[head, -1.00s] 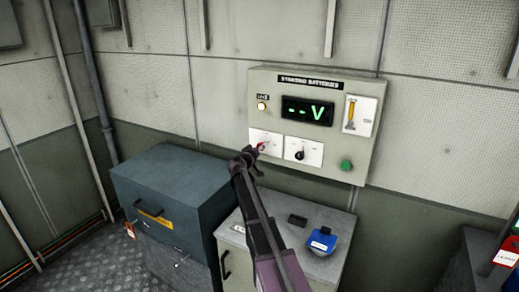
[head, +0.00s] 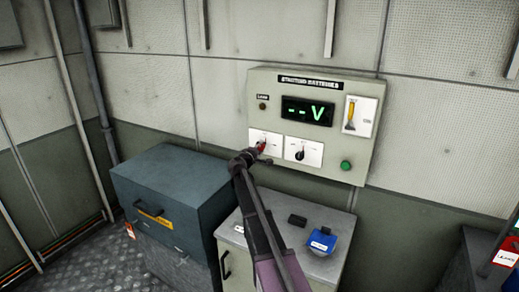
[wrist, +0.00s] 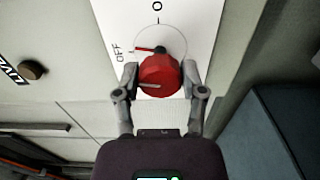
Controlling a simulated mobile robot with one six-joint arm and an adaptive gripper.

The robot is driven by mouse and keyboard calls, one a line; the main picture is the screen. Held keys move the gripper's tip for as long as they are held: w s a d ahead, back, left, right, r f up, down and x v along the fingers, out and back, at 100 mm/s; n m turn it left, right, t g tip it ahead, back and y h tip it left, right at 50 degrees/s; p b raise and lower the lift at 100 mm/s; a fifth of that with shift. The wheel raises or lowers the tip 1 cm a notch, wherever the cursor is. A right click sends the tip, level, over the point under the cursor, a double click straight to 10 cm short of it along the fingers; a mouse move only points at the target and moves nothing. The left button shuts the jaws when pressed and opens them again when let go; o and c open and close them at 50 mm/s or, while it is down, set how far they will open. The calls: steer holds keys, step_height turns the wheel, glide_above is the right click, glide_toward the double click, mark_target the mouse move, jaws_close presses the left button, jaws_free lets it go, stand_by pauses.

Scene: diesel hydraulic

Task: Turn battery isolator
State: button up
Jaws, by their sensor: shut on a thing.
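The battery isolator is a red knob (wrist: 160,77) on a white plate (wrist: 188,20) marked OFF. It also shows in the head view (head: 262,146), on the left plate of the STARTING BATTERIES panel (head: 318,85). My gripper (wrist: 160,82) is shut on the red knob, one finger on each side. In the head view my gripper (head: 258,152) partly covers the knob and plate. In the wrist view a red pointer on the knob lies toward the OFF mark. The panel's display (head: 308,111) reads "--V".
A second plate with a black knob (head: 300,154) sits right of the isolator. The panel has a dark lamp (head: 263,106) and a green button (head: 346,165). Below stand a grey cabinet (head: 335,258) carrying a blue object (head: 322,240), and a blue-grey box (head: 185,185) at left.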

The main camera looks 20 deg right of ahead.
steer(key=shift+d+n, duration=0.1)
steer(key=shift+n, duration=1)
steer(key=o, duration=1.1)
steer(key=shift+o, duration=0.2)
steer(key=shift+s, duration=0.1)
steer(key=v, duration=1.2)
